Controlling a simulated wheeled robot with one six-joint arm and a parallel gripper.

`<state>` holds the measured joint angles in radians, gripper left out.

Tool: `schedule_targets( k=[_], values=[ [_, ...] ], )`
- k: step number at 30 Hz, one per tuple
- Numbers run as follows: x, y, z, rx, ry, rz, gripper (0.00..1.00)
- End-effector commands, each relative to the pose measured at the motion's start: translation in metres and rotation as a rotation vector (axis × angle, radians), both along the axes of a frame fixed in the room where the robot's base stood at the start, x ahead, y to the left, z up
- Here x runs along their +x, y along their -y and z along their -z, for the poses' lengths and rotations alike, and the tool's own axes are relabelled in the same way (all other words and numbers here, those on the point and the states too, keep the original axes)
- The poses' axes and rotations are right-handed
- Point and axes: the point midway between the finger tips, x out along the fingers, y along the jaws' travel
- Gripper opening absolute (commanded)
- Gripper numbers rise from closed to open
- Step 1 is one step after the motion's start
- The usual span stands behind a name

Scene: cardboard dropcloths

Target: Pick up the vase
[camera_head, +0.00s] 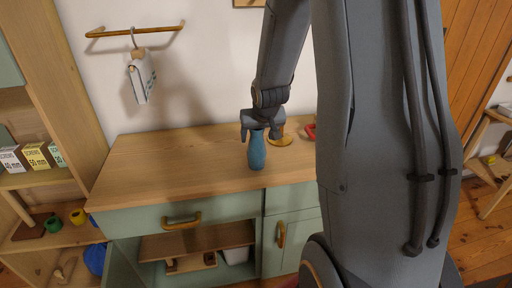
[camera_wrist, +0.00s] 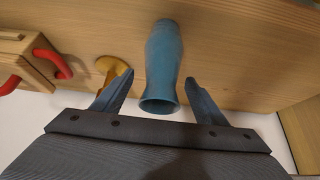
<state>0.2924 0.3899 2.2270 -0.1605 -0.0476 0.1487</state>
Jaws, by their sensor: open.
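The blue vase (camera_head: 257,152) stands upright on the wooden top of the green cabinet, near its front edge. In the wrist view the vase (camera_wrist: 162,68) reaches between the two fingers with its open mouth toward my gripper. My gripper (camera_head: 262,127) is at the top of the vase in the head view. In the wrist view my gripper (camera_wrist: 158,92) is open, with one finger on each side of the vase and a visible gap on both sides. The fingers do not appear to touch it.
A yellow round-based object (camera_wrist: 112,70) stands close beside the vase. A wooden item with red handles (camera_wrist: 30,62) lies farther off. The wooden top (camera_head: 150,160) is clear left of the vase. Shelves stand at left.

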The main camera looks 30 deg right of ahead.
Motion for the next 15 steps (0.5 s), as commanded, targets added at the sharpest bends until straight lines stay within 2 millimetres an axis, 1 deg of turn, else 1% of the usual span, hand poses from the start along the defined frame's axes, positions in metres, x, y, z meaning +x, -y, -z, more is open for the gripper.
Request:
schedule_targets(
  k=[1, 5, 15],
  values=[
    [0.003, 0.000, 0.006, 0.001, -0.001, -0.001, 0.66],
    [0.008, 0.001, 0.013, 0.000, -0.002, -0.002, 0.66],
    [0.027, 0.008, 0.043, 0.001, -0.003, 0.001, 0.66]
  ],
)
